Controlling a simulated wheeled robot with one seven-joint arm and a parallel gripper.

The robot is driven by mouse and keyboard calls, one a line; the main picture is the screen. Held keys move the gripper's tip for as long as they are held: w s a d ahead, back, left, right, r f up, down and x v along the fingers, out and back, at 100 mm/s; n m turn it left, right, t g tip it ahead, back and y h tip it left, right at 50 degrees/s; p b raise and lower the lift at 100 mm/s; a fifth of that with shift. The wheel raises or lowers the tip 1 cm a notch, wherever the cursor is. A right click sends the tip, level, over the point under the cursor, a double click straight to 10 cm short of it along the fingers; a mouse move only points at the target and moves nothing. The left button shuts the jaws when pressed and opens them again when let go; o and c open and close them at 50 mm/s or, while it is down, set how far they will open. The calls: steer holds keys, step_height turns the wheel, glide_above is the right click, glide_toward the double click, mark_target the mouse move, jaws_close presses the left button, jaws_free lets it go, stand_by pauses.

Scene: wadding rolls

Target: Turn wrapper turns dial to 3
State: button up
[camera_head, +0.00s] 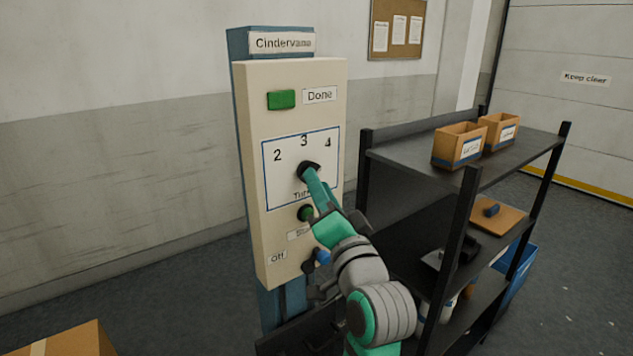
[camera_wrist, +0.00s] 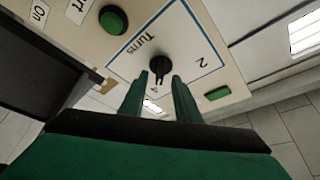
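The black turns dial (camera_head: 304,166) sits on a white, blue-edged plate marked 2, 3 and 4 on the beige wrapper panel (camera_head: 278,226). In the wrist view the dial (camera_wrist: 160,65) shows between my two green fingertips, its narrow part seeming to point toward the 4. The 3 is hidden there, but shows above the dial in the head view. My gripper (camera_head: 310,172) is at the dial and covers part of it. In the wrist view my gripper (camera_wrist: 160,77) has its fingers apart, one on each side of the dial; I cannot tell whether they touch it.
A green Done button (camera_head: 281,99) is above the dial and a round green button (camera_head: 305,213) below it. A blue switch (camera_head: 323,257) is beside the Off label.

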steer(key=shift+x, duration=1.15)
jaws_close()
steer(key=shift+n, duration=0.3)
steer(key=n+y, duration=0.2)
steer(key=n, duration=0.2)
steer(key=n+g+y, duration=0.1)
steer(key=n+y, duration=0.1)
steer(key=n, duration=0.2)
steer(key=n+y, duration=0.2)
steer(key=n, duration=0.2)
steer(key=shift+w+d+f+n, duration=0.2)
steer(key=shift+d+n, duration=0.1)
steer(key=shift+n, duration=0.1)
steer(key=shift+n+g+y, duration=0.3)
steer(key=shift+y, duration=0.1)
